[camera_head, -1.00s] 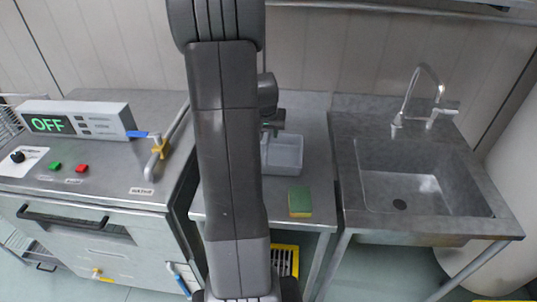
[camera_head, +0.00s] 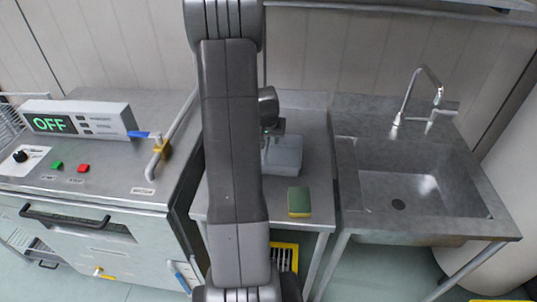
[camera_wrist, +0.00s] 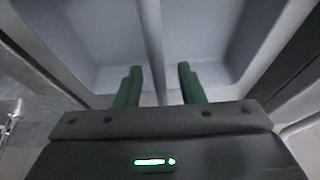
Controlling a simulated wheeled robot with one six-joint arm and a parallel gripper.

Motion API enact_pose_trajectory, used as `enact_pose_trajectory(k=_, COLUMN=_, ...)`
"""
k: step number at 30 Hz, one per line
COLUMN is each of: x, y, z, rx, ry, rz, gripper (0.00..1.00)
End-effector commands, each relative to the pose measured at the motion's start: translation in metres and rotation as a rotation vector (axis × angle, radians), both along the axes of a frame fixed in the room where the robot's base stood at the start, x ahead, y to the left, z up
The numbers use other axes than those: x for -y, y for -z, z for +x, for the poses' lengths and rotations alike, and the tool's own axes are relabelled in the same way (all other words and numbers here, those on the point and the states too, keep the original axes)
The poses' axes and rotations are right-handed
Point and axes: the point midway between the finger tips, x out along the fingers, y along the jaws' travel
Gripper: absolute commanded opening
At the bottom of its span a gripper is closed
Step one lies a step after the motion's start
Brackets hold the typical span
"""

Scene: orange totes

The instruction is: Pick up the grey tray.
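The grey tray (camera_head: 286,155) sits on the middle metal table, partly hidden behind my arm and gripper. In the wrist view the tray (camera_wrist: 95,45) fills the upper part, with a raised divider between two hollows. My gripper (camera_head: 270,132) is at the tray's left part, pointing down. In the wrist view its two green fingers (camera_wrist: 160,67) are apart, one on each side of the divider, with gaps showing. I cannot tell how deep the fingertips are.
A green and yellow sponge (camera_head: 299,202) lies on the table in front of the tray. A sink (camera_head: 365,205) with a tap (camera_head: 408,95) stands to the right. A machine with an OFF display (camera_head: 50,124) and a bent pipe (camera_head: 160,160) stands to the left.

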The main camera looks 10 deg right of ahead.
Motion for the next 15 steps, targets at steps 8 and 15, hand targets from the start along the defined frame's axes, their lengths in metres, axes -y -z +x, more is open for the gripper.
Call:
enact_pose_trajectory(k=8, x=-0.0001, y=0.0029, z=0.0001, rx=0.0, ry=0.0, rz=0.0, gripper=0.36)
enact_pose_trajectory(k=15, x=-0.0001, y=0.0048, z=0.0, rx=0.0, ry=0.0, rz=0.0, gripper=0.36)
